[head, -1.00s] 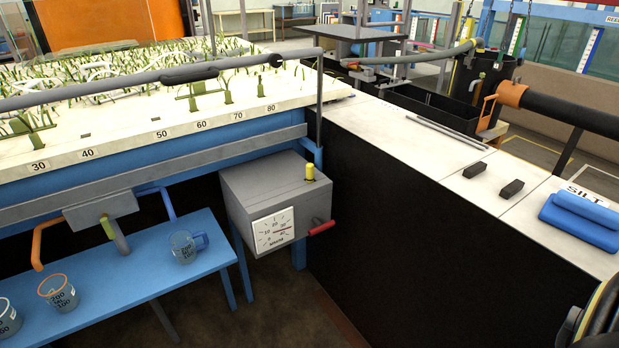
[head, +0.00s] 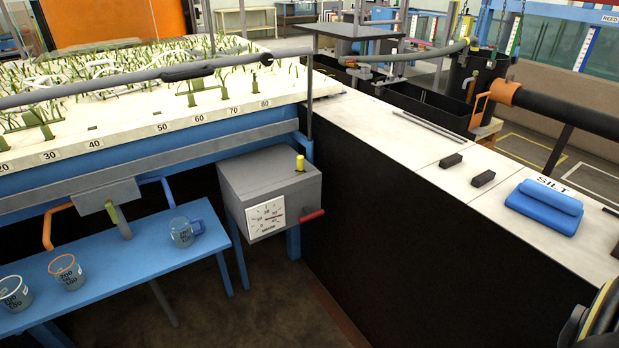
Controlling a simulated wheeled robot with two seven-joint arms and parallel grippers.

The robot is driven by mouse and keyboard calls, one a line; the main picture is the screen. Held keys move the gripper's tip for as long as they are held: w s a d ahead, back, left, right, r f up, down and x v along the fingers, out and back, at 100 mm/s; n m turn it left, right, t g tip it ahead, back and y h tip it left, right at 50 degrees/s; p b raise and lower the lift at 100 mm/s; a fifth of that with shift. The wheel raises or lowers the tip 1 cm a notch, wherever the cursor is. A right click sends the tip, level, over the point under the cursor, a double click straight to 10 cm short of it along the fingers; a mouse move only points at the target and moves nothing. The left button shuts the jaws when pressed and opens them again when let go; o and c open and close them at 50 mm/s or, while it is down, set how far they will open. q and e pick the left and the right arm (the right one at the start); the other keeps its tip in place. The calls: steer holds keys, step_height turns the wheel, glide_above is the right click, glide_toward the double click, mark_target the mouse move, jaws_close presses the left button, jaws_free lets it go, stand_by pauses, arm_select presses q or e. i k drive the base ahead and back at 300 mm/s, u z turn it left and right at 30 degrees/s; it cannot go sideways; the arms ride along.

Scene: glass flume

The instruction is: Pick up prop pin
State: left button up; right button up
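No label marks the prop pin, so I cannot tell for certain which thing it is. A short upright yellow pin (head: 300,163) stands on top of the grey gauge box (head: 268,182), near its right rear corner. Two thin grey rods (head: 430,126) lie side by side on the white bench top, and two small dark blocks (head: 451,160) lie nearer on it.
The planted flume bed (head: 130,110) is at left behind a grey rail. A blue low bench (head: 130,262) below carries several beakers. A red handle (head: 312,215) juts from the gauge box. A folded blue cloth (head: 545,207) lies on the white bench (head: 385,128).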

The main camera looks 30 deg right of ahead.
mark_target(300, 159)
steer(key=z, duration=0.7)
steer(key=i, duration=1.5)
steer(key=u, duration=0.55)
